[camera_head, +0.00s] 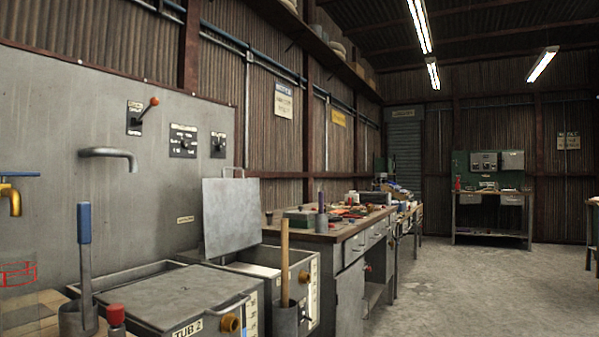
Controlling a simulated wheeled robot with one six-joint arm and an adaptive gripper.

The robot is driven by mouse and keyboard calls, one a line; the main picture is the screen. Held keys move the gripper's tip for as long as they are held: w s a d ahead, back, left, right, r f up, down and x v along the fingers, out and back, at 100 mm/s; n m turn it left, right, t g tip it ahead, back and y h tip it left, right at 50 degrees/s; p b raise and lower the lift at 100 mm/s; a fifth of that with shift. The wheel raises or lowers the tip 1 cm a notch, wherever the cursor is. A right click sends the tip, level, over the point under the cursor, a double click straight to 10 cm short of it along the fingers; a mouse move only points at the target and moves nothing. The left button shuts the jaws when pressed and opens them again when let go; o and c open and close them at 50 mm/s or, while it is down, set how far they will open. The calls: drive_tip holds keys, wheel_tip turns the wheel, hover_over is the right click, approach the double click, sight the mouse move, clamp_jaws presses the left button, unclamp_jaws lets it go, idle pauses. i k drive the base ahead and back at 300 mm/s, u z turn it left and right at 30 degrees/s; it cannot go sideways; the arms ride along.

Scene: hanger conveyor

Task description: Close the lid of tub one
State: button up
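A grey metal tub (297,262) stands behind the near one, on its right, with its top open. Its square lid (230,215) stands up almost vertical, with a small handle (233,170) on its top edge. I cannot read a name on this tub. Something pale shows inside it. The nearer tub (254,300) is marked "TUB 2" and its flat lid (165,292) is down. My gripper is not in view.
A blue-handled tool (84,245) and a wooden handle (284,262) stand upright in holders by the tubs. A red knob (116,315) is in front. A spout (108,154) juts from the wall panel. A cluttered workbench (340,238) lies beyond; floor (470,290) at right is clear.

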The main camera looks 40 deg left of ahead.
sight(232, 216)
drive_tip(key=u, duration=0.1)
drive_tip(key=i, duration=1.35)
drive_tip(key=u, duration=1.5)
drive_tip(key=i, duration=0.8)
drive_tip(key=u, duration=0.9)
